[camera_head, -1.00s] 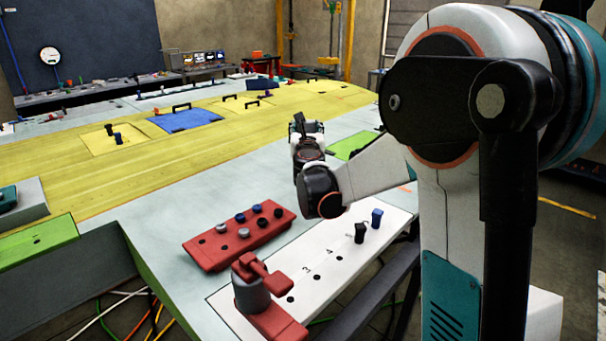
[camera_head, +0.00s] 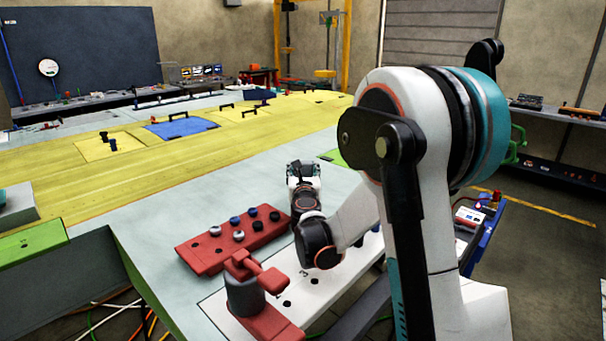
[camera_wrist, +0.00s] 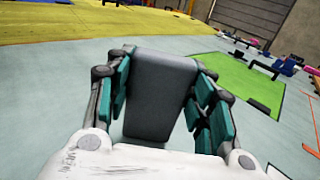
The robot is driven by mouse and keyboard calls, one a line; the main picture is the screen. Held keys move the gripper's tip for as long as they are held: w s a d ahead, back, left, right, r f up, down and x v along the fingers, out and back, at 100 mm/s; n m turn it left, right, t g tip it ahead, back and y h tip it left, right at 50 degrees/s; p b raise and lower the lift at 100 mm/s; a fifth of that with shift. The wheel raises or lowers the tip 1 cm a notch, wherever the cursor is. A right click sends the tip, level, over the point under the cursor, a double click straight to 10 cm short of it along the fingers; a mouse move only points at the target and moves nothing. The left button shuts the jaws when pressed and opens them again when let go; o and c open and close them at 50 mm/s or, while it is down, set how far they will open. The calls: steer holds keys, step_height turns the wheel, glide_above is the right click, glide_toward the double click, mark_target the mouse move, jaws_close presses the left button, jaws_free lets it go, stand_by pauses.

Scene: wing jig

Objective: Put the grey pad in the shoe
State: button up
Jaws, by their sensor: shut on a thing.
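The grey pad (camera_wrist: 158,105) is a dark grey, flat, rounded block in the middle of the wrist view. My gripper (camera_wrist: 164,85) is shut on it, with teal finger pads on both sides. The pad is tilted a little and appears held above the pale table surface. In the head view my gripper (camera_head: 302,172) is over the pale table beyond the red block, seen from behind; the pad cannot be made out clearly there. I cannot tell for sure which thing in view is the shoe.
A red block (camera_head: 205,262) with several knobs stands left of my arm. A red clamp-like fixture with a grey post (camera_head: 245,297) stands in front on a white panel (camera_head: 215,308). A green plate (camera_wrist: 245,82) lies right of my gripper in the wrist view.

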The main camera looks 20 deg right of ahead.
steer(key=o, duration=1.2)
steer(key=shift+f, duration=0.1)
